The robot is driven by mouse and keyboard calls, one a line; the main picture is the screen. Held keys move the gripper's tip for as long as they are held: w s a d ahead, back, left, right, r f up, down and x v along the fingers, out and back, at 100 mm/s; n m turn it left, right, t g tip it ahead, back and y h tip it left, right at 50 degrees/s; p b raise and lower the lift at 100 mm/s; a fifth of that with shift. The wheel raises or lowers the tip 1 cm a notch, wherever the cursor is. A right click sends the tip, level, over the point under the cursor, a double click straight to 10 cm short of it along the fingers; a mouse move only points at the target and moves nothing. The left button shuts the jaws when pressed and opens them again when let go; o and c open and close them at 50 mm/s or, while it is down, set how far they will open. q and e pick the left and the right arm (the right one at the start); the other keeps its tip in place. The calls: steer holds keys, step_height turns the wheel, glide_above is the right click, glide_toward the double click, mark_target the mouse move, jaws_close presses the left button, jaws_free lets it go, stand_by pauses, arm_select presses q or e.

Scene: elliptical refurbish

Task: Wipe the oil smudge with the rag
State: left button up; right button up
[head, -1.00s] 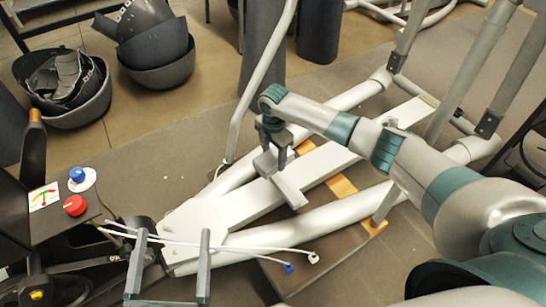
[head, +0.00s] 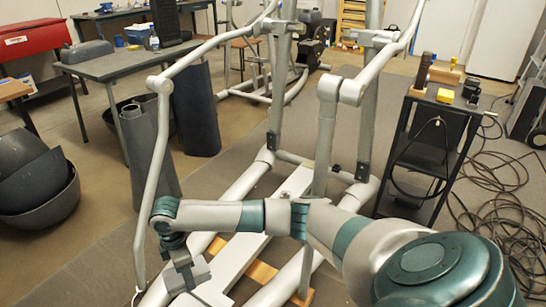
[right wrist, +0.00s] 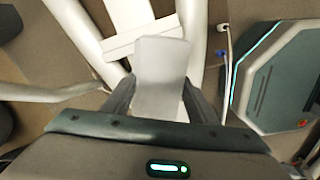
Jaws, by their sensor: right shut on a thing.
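My right gripper (head: 187,273) hangs over the lower frame of the elliptical machine (head: 250,245) in the head view. In the right wrist view my right gripper (right wrist: 160,92) is shut on a pale grey, flat, roughly rectangular piece, which I take for the rag (right wrist: 163,65). The piece sticks out past the fingers, above the pale beams of the frame. I cannot make out an oil smudge in either view. My left gripper is out of view.
A dark cart (head: 435,135) with small items on top stands at the right, with loose cables (head: 505,220) on the floor beyond. A grey workbench (head: 130,62) and dark bins (head: 35,185) are at the left. Machine posts and levers rise around my right arm.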

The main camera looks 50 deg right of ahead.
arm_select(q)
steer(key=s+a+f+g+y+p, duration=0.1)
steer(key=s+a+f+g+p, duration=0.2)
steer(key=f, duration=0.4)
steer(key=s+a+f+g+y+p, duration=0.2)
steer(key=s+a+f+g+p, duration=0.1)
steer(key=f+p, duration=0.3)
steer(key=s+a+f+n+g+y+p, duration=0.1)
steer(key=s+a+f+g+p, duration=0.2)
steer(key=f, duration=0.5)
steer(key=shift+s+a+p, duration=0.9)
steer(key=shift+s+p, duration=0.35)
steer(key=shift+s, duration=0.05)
arm_select(e)
steer(key=s+a+r+m, duration=0.1)
steer(key=s+r+m, duration=1.4)
steer(key=s+r, duration=0.3)
steer(key=shift+a+r, duration=0.2)
steer(key=shift+r, duration=1.65)
steer(key=shift+s, duration=0.1)
